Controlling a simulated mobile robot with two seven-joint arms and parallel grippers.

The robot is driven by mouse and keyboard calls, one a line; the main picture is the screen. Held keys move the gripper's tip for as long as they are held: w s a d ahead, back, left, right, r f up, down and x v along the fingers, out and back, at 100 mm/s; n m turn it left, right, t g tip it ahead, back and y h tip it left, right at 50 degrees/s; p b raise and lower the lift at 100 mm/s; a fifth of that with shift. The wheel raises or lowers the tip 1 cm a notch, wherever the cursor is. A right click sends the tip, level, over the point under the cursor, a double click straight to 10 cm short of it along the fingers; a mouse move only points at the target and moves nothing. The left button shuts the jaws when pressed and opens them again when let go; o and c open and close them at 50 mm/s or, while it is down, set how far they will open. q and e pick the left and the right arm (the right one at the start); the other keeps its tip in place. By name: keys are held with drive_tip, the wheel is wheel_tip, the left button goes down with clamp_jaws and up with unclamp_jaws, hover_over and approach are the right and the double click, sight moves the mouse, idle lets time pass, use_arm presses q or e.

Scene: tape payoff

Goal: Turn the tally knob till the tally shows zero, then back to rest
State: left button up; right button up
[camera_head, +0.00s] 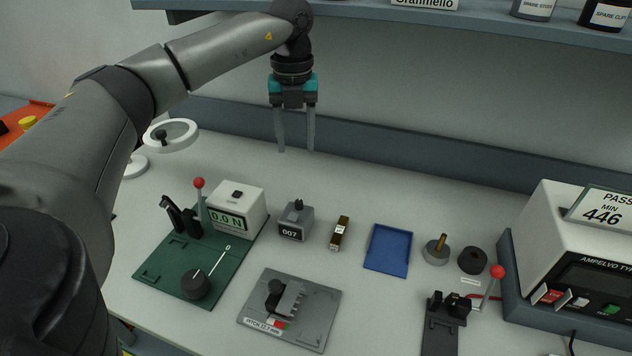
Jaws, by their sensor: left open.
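The tally (291,233) is a small grey box on the bench, and its dark display reads 007. The tally knob (298,204) is a small dark knob on top of the box. My left gripper (296,150) hangs pointing down above the back of the bench, above and behind the tally in the picture. Its two long grey fingers are apart with nothing between them, and it does not touch the knob. My right gripper is not in view.
Left of the tally stand a white force gauge (238,207) reading 0.0 N and a red-tipped lever (199,184) on a green plate (162,263). A brown block (339,234) and blue tray (388,249) lie to the right. A grey fixture (310,318) is in front.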

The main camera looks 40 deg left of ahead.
use_arm(q)
drive_tip(key=b, duration=0.2)
approach(299, 201)
wheel_tip(299, 201, down, 9)
drive_tip(key=shift+a+r, duration=0.1)
drive_tip(key=shift+r, duration=0.05)
clamp_jaws()
idle(0.5)
